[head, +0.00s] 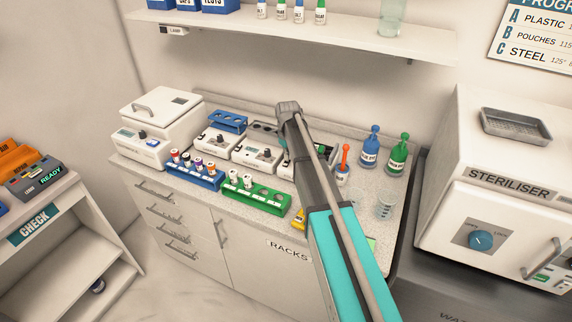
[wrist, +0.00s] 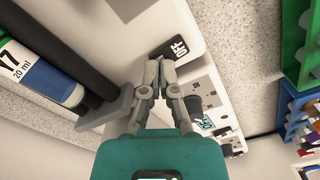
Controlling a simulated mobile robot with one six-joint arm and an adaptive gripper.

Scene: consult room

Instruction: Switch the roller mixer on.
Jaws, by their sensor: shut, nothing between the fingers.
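The roller mixer (wrist: 193,60) shows close up in the wrist view as a white body with black rollers (wrist: 75,50) at the left. A blue-capped or blue-banded tube (wrist: 45,82) marked "20 ml" lies on the rollers. On its front edge is a black switch (wrist: 175,50) reading OFF. My gripper (wrist: 161,72) is shut and empty, its fingertips just below the switch in the picture; I cannot tell whether they touch it. In the head view my arm hides the gripper and most of the mixer.
A green rack (head: 257,196) and a blue rack (head: 190,178) stand along the counter's front. A blue bottle (head: 370,152) and a green bottle (head: 398,160) stand at the back right. A shelf (head: 330,35) hangs above. The steriliser (head: 500,215) is at the right.

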